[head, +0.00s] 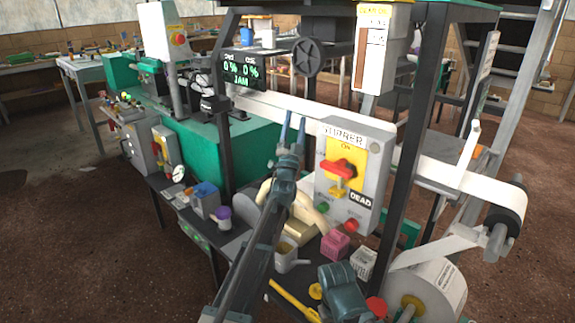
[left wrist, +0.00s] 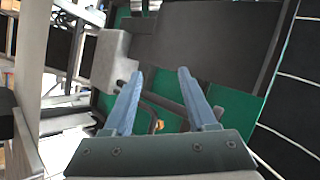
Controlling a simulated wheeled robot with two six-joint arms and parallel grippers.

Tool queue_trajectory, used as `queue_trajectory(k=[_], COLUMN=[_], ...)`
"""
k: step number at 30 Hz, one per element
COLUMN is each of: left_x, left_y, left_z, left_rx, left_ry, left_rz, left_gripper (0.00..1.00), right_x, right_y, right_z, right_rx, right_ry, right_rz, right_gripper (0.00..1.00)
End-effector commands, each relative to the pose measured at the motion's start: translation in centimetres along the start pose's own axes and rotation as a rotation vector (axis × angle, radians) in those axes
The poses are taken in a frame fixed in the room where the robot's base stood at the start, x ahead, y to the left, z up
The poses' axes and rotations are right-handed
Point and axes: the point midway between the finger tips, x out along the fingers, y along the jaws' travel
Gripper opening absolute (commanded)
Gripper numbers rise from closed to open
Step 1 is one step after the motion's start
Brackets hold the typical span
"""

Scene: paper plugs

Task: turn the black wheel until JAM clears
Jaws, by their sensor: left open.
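The black wheel (head: 308,57) is a spoked handwheel on the dark machine frame, high in the middle of the head view. The display (head: 243,70) to its left reads 0 %, 0 % and JAM in green. My left gripper (head: 294,117) is open, its blue fingers pointing up, below the wheel in the picture and apart from it. Nothing shows between the fingers. In the left wrist view the open fingers (left wrist: 161,73) point at dark and green machine parts; I cannot make out the wheel there. My right gripper is not in view.
A white paper web (head: 460,182) crosses behind my left gripper to a roller at right. A grey switch box (head: 352,165) with a red handle stands just right of the gripper. Small boxes and a teal motor (head: 342,290) crowd the bench below. A dark post (head: 412,120) rises at right.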

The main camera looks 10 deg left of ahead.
Motion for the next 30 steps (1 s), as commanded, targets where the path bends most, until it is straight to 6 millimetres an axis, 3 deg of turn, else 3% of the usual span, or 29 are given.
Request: queue_trajectory(k=[15, 24, 30], left_x=[-7.0, -10.4, -11.3], left_y=[3.5, 4.5, 4.7], left_z=[5.7, 7.3, 7.8], left_rx=[-0.16, -0.213, -0.225], left_ry=[-0.401, -0.55, -0.588], left_rz=[0.312, 0.401, 0.423], left_gripper=[0.57, 0.57, 0.57], right_x=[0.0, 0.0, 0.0], right_y=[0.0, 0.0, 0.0], right_z=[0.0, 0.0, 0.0], right_rx=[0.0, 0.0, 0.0], right_ry=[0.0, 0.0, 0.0], right_rz=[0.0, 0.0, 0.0], right_gripper=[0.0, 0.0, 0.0])
